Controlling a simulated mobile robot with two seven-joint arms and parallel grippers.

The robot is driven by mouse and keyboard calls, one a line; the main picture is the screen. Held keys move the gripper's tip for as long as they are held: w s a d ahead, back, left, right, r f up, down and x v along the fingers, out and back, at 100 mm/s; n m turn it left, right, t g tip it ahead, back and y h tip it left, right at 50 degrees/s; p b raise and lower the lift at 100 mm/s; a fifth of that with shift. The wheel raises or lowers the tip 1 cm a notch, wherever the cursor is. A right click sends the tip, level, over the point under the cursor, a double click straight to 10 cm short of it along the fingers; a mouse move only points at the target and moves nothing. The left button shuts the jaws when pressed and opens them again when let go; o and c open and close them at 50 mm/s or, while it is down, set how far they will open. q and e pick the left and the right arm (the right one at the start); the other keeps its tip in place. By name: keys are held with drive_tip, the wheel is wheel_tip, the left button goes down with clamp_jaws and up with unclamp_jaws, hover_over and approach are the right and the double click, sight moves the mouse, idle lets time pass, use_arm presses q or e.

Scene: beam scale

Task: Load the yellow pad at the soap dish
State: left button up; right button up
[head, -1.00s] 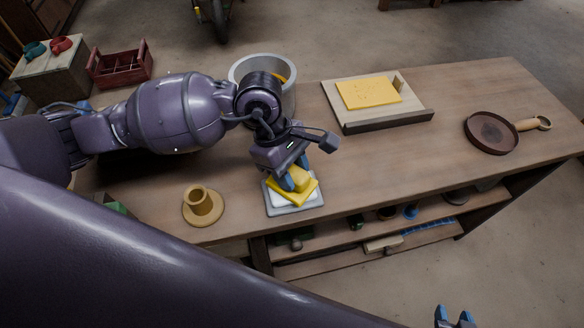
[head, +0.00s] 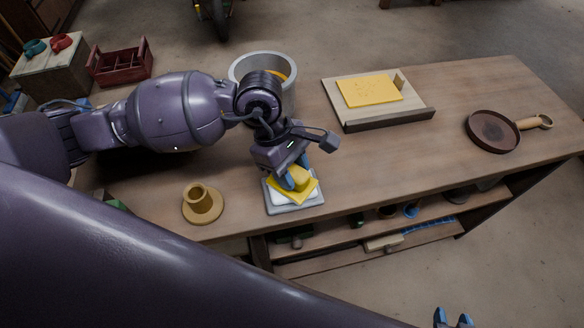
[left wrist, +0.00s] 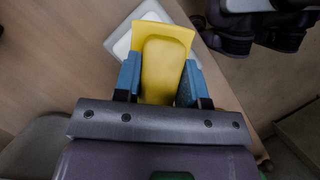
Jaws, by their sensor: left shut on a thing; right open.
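The yellow pad (head: 309,192), a flat sheet with a raised block grip, is over the soap dish (head: 297,209) near the table's front edge. The dish is a grey tray with a white block on it. My left gripper (head: 295,179) is shut on the pad's grip from above. In the left wrist view the grip (left wrist: 162,70) sits between the two blue fingers, with the white-and-grey dish (left wrist: 121,44) partly hidden behind the pad. The pad overlaps the white block; whether they touch is unclear. My right gripper (head: 453,319) is open and empty at the bottom edge, off the table.
A brown stepped ring (head: 202,204) stands left of the dish. A grey pot (head: 250,67) is behind my left arm. A wooden board with a yellow sheet (head: 369,91) and a round brown pan (head: 492,132) lie further right. The table between dish and pan is clear.

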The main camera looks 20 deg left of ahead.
sight(298, 173)
use_arm(q)
drive_tip(key=shift+f, duration=0.1)
use_arm(e)
drive_tip(key=shift+w+a+r, duration=0.1)
drive_tip(key=shift+w, duration=0.25)
drive_tip(key=shift+w+r, duration=0.1)
drive_tip(key=shift+r, duration=0.05)
use_arm(q)
drive_tip(key=shift+r+p, duration=0.3)
drive_tip(key=shift+r, duration=0.35)
drive_tip(key=shift+r+p, duration=0.65)
drive_tip(key=shift+r, duration=0.75)
drive_tip(key=shift+r+p, duration=0.65)
drive_tip(key=shift+r, duration=0.85)
use_arm(e)
drive_tip(key=shift+t, duration=0.5)
drive_tip(key=r, duration=0.1)
drive_tip(key=w+r, duration=0.1)
drive_tip(key=r, duration=0.3)
drive_tip(key=shift+w, duration=0.3)
